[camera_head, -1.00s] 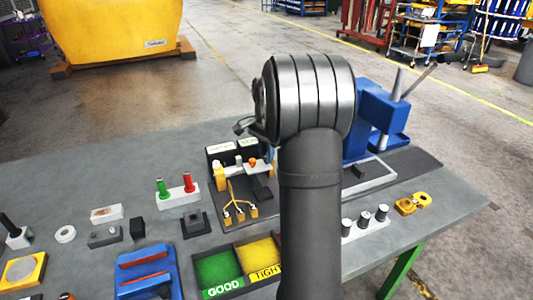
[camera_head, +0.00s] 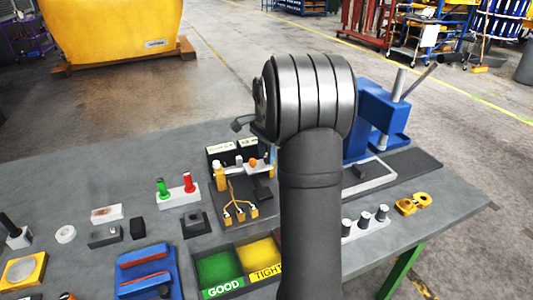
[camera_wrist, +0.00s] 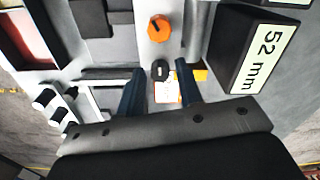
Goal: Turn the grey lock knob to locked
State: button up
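A small dark grey knob (camera_wrist: 160,70) with a pale mark shows in the wrist view, on a light grey strip below an orange knob (camera_wrist: 158,28). My gripper (camera_wrist: 160,68) is open. Its two dark blue fingers stand on either side of the grey knob, with a visible gap on each side. I cannot tell how deep the fingertips reach around it. In the head view my own arm hides the gripper. The orange knob also shows there (camera_head: 253,162), on the fixture at the table's middle.
A black display box (camera_wrist: 256,48) reading 52 mm stands close to the right of the fingers in the wrist view. A blue press (camera_head: 378,112) stands right of my arm. Green and yellow trays (camera_head: 222,292) lie in front.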

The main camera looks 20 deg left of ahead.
jog(key=shift+o, duration=0.4)
notch_tip(320, 180, up, 17)
jog(key=shift+r, duration=0.2)
jog(key=shift+f, duration=0.15)
dwell(0.4)
notch_tip(320, 180, down, 17)
jog(key=shift+f, duration=0.15)
dwell(0.5)
